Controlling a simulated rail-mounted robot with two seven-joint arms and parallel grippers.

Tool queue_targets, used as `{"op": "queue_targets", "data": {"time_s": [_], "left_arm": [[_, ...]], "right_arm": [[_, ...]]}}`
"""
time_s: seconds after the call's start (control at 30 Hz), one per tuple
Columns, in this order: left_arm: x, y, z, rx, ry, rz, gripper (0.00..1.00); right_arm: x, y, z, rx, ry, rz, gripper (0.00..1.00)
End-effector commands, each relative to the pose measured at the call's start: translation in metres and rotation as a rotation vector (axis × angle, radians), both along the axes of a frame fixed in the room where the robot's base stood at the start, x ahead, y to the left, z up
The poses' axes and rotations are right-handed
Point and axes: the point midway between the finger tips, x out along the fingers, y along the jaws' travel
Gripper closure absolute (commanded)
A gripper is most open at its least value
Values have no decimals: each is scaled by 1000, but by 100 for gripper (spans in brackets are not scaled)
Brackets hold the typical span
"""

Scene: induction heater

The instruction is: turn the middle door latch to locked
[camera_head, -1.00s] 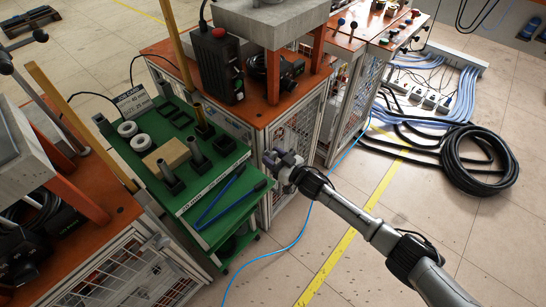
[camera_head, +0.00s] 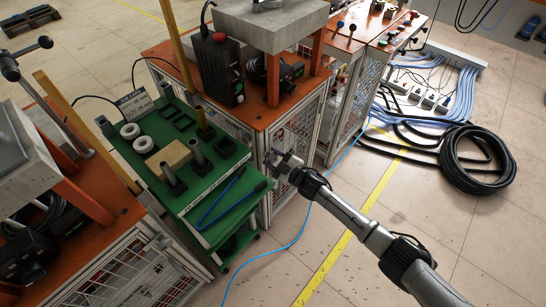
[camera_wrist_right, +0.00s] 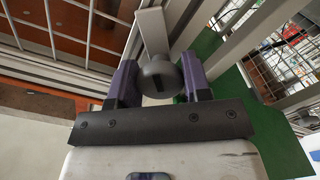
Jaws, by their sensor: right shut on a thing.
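The middle cabinet has a mesh door (camera_head: 308,118) with a pale metal frame, below an orange top. My right gripper (camera_head: 274,160) is at the cabinet's near corner post, beside the green cart. In the right wrist view, its purple fingers (camera_wrist_right: 160,82) are shut around the dark round knob of the door latch (camera_wrist_right: 158,75). In the head view the latch is hidden by the gripper. I cannot tell the latch's locked or unlocked state. My left gripper is out of view.
A green cart (camera_head: 215,194) with blue-handled tongs (camera_head: 222,198), rings and posts stands left of my right gripper. A blue hose (camera_head: 303,235) and yellow line (camera_head: 345,240) cross the floor. Black coiled cable (camera_head: 480,160) lies right. Floor right of the cabinet is mostly open.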

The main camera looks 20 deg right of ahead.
Motion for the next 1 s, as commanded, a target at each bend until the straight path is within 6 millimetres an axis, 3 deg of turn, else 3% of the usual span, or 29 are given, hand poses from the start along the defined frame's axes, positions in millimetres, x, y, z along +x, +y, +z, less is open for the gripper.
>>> {"op": "queue_targets", "data": {"time_s": [0.6, 1.0], "left_arm": [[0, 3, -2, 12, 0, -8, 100], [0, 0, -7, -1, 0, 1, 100]], "right_arm": [[0, 0, 0, -505, -275, 1, 79], [0, -1, 1, -736, -400, 0, 79]]}}
